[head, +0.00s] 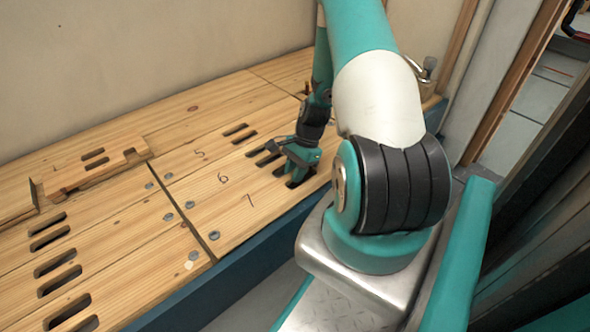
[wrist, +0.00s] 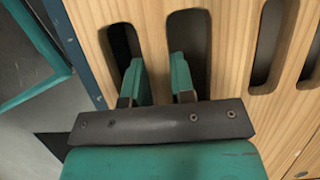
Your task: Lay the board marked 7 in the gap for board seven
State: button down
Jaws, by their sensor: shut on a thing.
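The board marked 7 (head: 237,212) is pale wood and lies along the front edge of the wooden deck, beside the board marked 6. It looks about level with its neighbours; no open gap shows beneath it from here. My gripper (head: 297,168) is at the slotted right end of this board, pointing down. In the wrist view my gripper (wrist: 158,80) has one teal finger at each of two neighbouring slots, shut on the strip of wood between them (wrist: 152,40).
A notched wooden piece (head: 95,172) with two slots lies raised on the deck at left. Slotted boards (head: 125,255) and round metal screw heads lie left of board 7. A blue front side (head: 262,238) drops below the deck edge. A padlock-like metal item (head: 428,68) is at back right.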

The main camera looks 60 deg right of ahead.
jog(key=shift+f, duration=0.95)
dwell(0.4)
jog(key=shift+f, duration=0.1)
dwell(0.5)
jog(key=c, duration=0.9)
grip_release()
jog(key=shift+f, duration=0.1)
jog(key=p+v, duration=0.9)
jog(key=v, duration=0.8)
jog(key=shift+d, duration=0.25)
